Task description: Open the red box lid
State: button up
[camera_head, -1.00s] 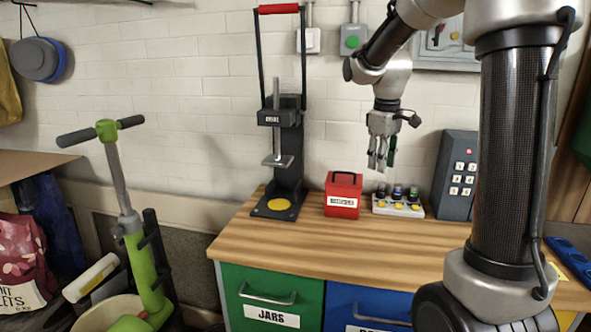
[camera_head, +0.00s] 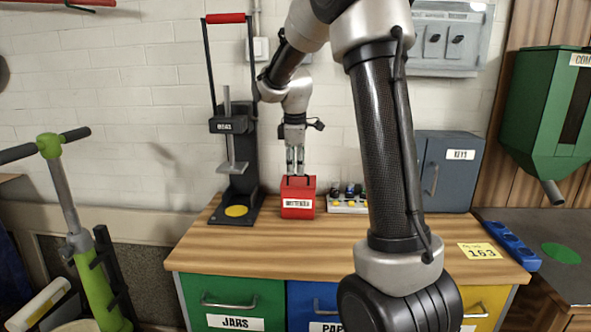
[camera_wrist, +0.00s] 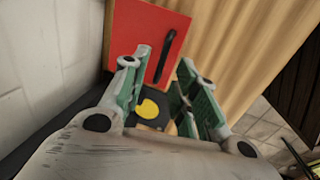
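The red box (camera_head: 298,200) stands on the wooden workbench with its lid closed and a white label on its front. In the wrist view its red lid (camera_wrist: 138,38) lies beyond my fingers, with a dark bar handle (camera_wrist: 166,55) on it. My gripper (camera_head: 295,170) points down just over the top of the box. In the wrist view my gripper (camera_wrist: 165,64) has its fingers apart, and the handle shows between the fingertips. I cannot tell whether the fingers touch the handle or the lid.
A black press (camera_head: 237,160) with a red top bar stands just left of the box. A button panel (camera_head: 347,200) sits to its right, partly behind my arm. A grey key cabinet (camera_head: 452,170) stands farther right. The bench front (camera_head: 250,255) is clear.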

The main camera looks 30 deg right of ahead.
jog(key=shift+w+d+f, duration=0.1)
jog(key=shift+f, duration=0.75)
grip_shut()
jog(key=shift+r, duration=0.1)
